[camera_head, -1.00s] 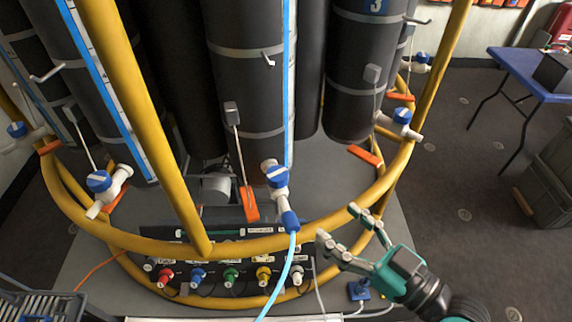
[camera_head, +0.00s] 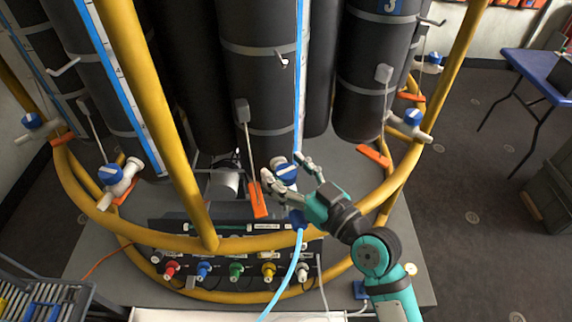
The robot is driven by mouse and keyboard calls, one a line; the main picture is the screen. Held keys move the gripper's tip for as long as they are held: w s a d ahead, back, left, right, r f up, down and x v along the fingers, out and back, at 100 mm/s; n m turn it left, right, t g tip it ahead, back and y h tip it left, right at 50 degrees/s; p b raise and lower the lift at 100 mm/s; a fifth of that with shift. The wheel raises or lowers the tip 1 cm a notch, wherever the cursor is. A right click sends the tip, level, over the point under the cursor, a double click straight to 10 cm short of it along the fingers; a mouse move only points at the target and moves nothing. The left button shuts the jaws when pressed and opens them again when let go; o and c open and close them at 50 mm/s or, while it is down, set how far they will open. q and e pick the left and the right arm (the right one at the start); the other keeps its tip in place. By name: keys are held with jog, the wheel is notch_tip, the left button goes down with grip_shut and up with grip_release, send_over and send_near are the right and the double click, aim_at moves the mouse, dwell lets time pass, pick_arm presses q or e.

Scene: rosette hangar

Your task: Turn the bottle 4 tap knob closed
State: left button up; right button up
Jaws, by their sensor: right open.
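The middle black bottle (camera_head: 262,95) has a tap at its foot with a blue and white knob (camera_head: 286,171). No number shows on this bottle, so I cannot read whether it is bottle 4. A blue hose fitting below the tap leads into a light blue hose (camera_head: 293,262). My right gripper (camera_head: 286,173) is open, its fingers reaching to either side of this knob. I cannot tell whether they touch it. The gripper hides most of the tap body. My left gripper is not in view.
A yellow ring rail (camera_head: 255,244) and a slanted yellow post (camera_head: 153,115) surround the bottles. Other blue tap knobs sit at left (camera_head: 109,174) and right (camera_head: 413,117). An orange tag (camera_head: 259,200) hangs just left of the gripper. A panel with coloured connectors (camera_head: 236,270) lies below.

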jog(key=shift+w+a, duration=0.2)
jog(key=c, duration=1.2)
jog(key=m+t+h+p, duration=0.1)
jog(key=p, duration=0.1)
jog(key=m+h+p, duration=0.1)
jog(key=shift+r+t+h+p, duration=0.25)
jog(key=shift+t+h+p, duration=0.05)
jog(key=shift+t+p, duration=0.1)
jog(key=shift+c, duration=0.2)
jog(key=shift+m+h+p, duration=0.35)
jog(key=shift+m+h, duration=0.05)
jog(key=shift+f+t+h, duration=0.25)
jog(key=shift+t+h, duration=0.15)
jog(key=shift+t, duration=0.1)
jog(key=shift+f, duration=0.1)
